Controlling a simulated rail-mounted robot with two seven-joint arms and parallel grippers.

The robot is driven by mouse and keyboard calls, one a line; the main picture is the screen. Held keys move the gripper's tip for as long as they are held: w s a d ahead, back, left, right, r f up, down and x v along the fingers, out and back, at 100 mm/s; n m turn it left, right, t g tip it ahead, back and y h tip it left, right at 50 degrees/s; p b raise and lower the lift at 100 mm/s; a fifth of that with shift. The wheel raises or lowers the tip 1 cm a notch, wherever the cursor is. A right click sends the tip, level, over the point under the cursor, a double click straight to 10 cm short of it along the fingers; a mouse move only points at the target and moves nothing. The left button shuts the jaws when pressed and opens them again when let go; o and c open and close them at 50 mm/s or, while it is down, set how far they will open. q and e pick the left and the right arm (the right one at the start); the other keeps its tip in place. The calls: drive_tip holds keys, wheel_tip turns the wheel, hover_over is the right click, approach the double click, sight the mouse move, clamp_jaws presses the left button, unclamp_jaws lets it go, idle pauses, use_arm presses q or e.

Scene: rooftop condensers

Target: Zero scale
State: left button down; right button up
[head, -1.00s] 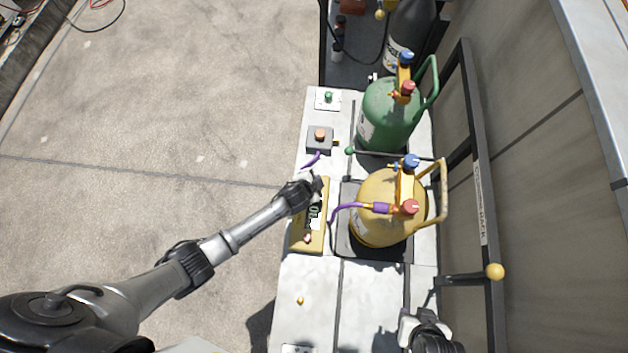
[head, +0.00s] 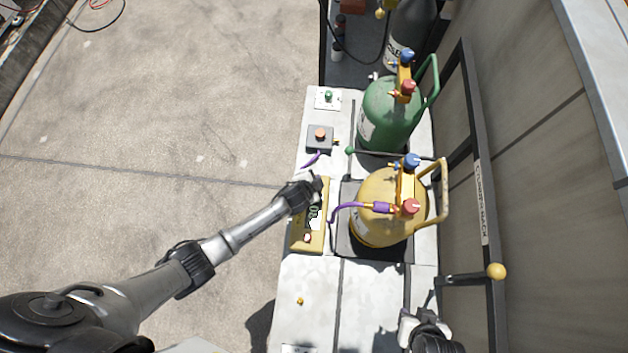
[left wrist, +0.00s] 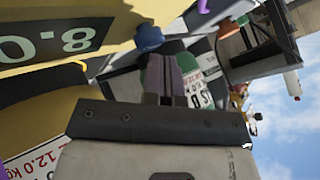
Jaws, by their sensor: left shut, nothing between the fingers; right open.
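The yellow scale box (head: 323,240) lies on the pale bench, with a dark digit display (head: 315,214) and a small red-and-white button (head: 307,237) near its front end. In the left wrist view the display (left wrist: 62,42) shows an 8 and a 0, upside down and partly cut off. A yellow cylinder (head: 375,225) stands on the dark scale platform (head: 400,254). My left gripper (head: 318,186) is shut and empty over the back end of the box; contact cannot be told. My right gripper (head: 425,325) is open at the lower right, partly cut off.
A purple hose (head: 345,209) meets the yellow cylinder's valve. A green cylinder (head: 385,115) and a grey button box (head: 320,138) stand farther back. A rail with a yellow ball knob (head: 496,271) runs along the right. The bench front is mostly clear.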

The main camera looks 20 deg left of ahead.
use_arm(q)
drive_tip(key=shift+f, duration=0.3)
drive_tip(key=shift+r, duration=0.1)
idle(0.4)
drive_tip(key=shift+r+p, duration=0.9)
drive_tip(key=shift+p, duration=0.05)
wheel_tip(320, 180, up, 5)
drive_tip(key=p, duration=0.5)
drive_tip(key=shift+r, duration=0.1)
idle(0.7)
